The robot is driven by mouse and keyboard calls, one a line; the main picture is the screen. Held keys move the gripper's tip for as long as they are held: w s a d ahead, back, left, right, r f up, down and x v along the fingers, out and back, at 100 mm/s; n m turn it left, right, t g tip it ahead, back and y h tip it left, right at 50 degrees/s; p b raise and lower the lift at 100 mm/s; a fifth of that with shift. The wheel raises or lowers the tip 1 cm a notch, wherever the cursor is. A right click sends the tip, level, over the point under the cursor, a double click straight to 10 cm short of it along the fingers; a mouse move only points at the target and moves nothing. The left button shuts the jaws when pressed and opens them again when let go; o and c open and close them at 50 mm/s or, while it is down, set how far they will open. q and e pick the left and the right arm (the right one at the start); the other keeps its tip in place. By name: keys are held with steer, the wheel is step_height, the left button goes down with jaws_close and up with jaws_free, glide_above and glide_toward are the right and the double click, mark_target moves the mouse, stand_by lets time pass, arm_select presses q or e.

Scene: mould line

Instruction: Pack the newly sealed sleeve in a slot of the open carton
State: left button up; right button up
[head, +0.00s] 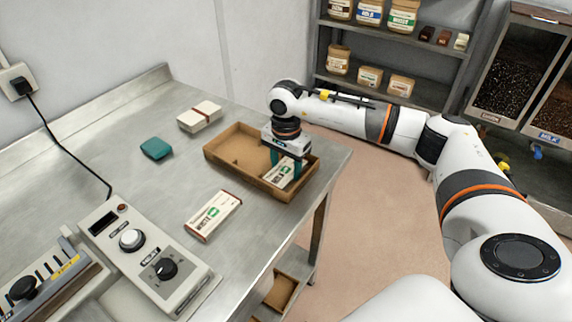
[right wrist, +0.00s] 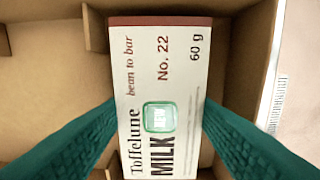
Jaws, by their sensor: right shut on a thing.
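My right gripper (head: 286,168) points down into the right part of the open brown carton (head: 222,158). It is shut on a white sleeve with a dark red end (head: 283,177). In the right wrist view the sleeve (right wrist: 165,60) reads "Toffelune MILK No. 22, 60 g" and has a green seal. The green fingers (right wrist: 160,112) grip its two long sides. The carton's walls and short dividers (right wrist: 96,28) show around it; whether the sleeve touches the bottom I cannot tell. The carton's left part looks empty. My left gripper is not in view.
Another sleeve, marked WHITE (head: 213,215), lies on the steel table (head: 120,125) in front of the carton. A teal block (head: 156,149) and a banded cream stack (head: 199,116) lie behind left. A control box (head: 150,262) with knobs stands at front left. The table edge is close right of the carton.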

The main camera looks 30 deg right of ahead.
steer(key=o, duration=1)
step_height(320, 180, up, 12)
steer(key=shift+b, duration=0.7)
